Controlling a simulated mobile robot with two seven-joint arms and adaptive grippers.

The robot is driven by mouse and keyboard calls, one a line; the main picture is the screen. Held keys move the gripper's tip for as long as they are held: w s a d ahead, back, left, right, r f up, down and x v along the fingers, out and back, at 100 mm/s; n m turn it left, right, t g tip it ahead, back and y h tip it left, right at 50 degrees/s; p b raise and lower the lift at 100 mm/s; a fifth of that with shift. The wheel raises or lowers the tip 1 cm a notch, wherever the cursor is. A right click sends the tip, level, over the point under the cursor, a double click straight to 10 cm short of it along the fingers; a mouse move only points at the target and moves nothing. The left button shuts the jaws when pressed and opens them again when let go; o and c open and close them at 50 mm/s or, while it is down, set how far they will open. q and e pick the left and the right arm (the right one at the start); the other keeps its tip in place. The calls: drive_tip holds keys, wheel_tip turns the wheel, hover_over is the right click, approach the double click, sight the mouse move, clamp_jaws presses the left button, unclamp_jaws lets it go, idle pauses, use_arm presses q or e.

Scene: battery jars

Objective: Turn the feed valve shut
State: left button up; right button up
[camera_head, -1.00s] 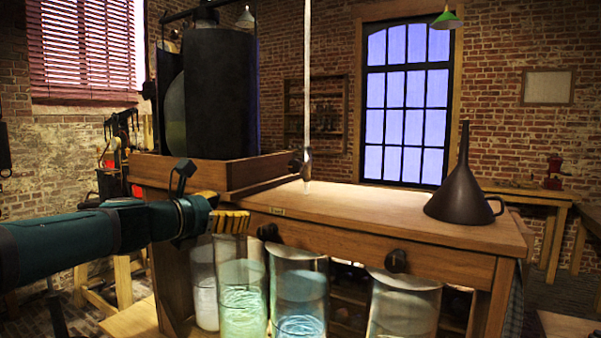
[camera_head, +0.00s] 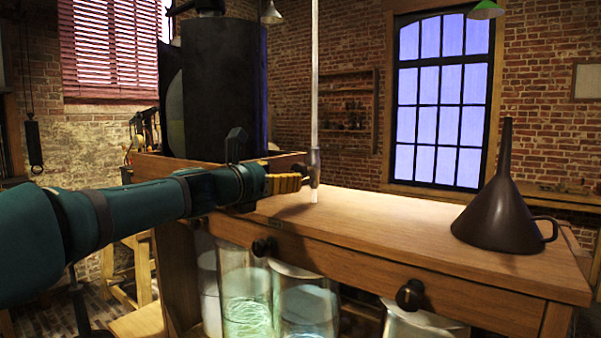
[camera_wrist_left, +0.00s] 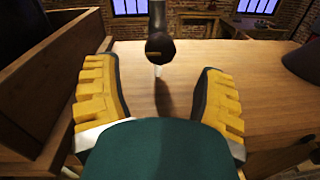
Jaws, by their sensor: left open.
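The feed valve (camera_head: 314,166) is a small dark fitting low on a thin, pale upright pipe (camera_head: 315,80) above the wooden bench. In the left wrist view the valve (camera_wrist_left: 160,46) shows as a dark round knob, ahead of and between the fingers. My left gripper (camera_head: 300,182) comes in from the left, with ribbed yellow fingers close to the valve. The left wrist view shows the gripper (camera_wrist_left: 157,78) open and empty, fingers spread on either side. In the head view the fingertips nearly overlap the valve; whether they touch it is unclear. My right gripper is not in view.
A dark funnel (camera_head: 500,215) stands on the right of the bench top (camera_head: 370,220). A wooden tray (camera_head: 285,162) holding a large black cylinder (camera_head: 222,90) is behind my left wrist. Glass jars (camera_head: 245,295) stand below the bench front. The bench between valve and funnel is clear.

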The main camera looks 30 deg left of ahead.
sight(295, 172)
use_arm(q)
drive_tip(key=w, duration=0.4)
drive_tip(key=w+d, duration=0.1)
drive_tip(key=w, duration=0.1)
drive_tip(key=shift+w+r, duration=0.1)
drive_tip(key=shift+w, duration=0.15)
clamp_jaws()
